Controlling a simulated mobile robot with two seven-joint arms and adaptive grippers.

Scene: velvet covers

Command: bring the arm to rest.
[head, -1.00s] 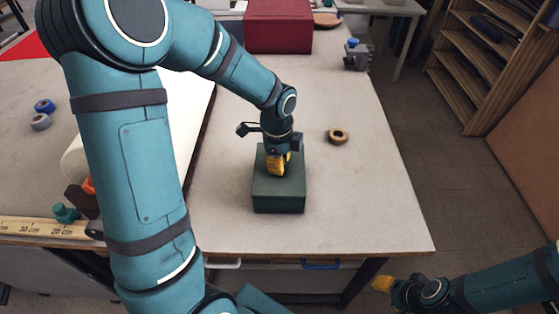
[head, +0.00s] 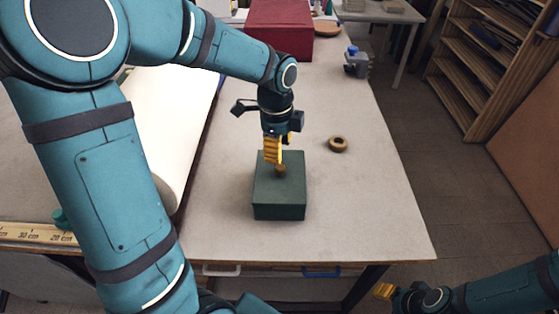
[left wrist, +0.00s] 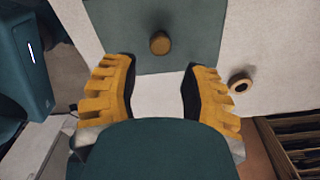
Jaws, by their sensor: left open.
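My left gripper (head: 273,151), with yellow ribbed fingers, points down above the dark green box (head: 279,201). It is open and empty. A small round brown knob (head: 280,169) sits on the top of the box, just below the fingertips and apart from them. In the left wrist view the knob (left wrist: 160,43) and the green box top (left wrist: 190,20) show ahead of the two spread fingers. My right gripper (head: 383,291) is at the lower right, beyond the table's front edge; its finger gap is too small to make out.
A brown ring (head: 338,144) lies on the table right of the box. A white roll (head: 172,115) lies to the left, with a wooden ruler (head: 35,233) at the front left. A dark red box (head: 280,28) and a grey device (head: 356,62) stand farther back. The table's right side is mostly clear.

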